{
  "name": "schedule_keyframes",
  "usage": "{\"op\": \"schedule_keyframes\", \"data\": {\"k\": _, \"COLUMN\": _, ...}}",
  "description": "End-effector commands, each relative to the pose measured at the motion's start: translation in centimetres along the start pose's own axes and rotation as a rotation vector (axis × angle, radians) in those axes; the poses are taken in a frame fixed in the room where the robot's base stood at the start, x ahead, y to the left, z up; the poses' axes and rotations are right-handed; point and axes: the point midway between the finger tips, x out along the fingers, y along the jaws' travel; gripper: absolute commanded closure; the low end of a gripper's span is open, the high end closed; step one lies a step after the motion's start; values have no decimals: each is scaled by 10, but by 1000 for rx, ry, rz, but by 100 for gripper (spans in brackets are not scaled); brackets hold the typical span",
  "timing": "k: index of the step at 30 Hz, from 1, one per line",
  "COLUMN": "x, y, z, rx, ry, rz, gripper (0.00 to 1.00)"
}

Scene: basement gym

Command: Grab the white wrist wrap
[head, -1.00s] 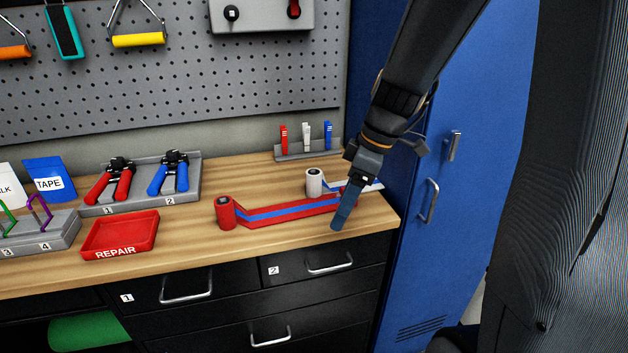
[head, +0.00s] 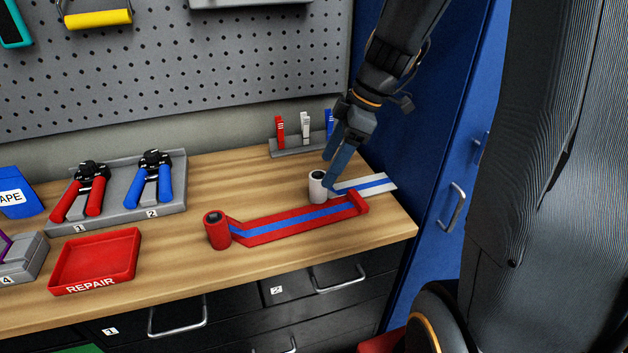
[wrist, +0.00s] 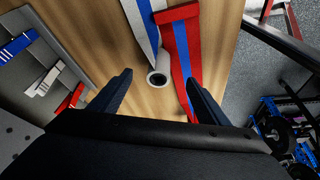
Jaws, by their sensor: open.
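The white wrist wrap (head: 318,187) stands as an upright roll on the wooden bench, with a white tail with a blue stripe (head: 376,184) lying flat to its right. My gripper (head: 337,161) is open and empty, just above and behind the roll. In the wrist view the white roll (wrist: 158,78) lies ahead, between the spread fingers (wrist: 157,92), with a gap to them. The red wrist wrap (head: 217,230) has its roll in front and to the left. Its blue-striped red tail (head: 290,220) runs close in front of the white wrap.
A rack with red, white and blue clips (head: 305,132) stands behind my gripper. Hand grips sit on a grey tray (head: 120,203) at left, near a red REPAIR tray (head: 96,262). A pegboard (head: 200,75) is behind and a blue locker (head: 440,150) at right.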

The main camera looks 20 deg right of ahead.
Motion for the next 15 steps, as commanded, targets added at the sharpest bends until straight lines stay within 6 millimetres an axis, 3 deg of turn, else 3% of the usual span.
{"op": "schedule_keyframes", "data": {"k": 15, "x": 49, "y": 0, "z": 0, "rx": 3, "ry": -1, "rz": -5, "gripper": 30}}
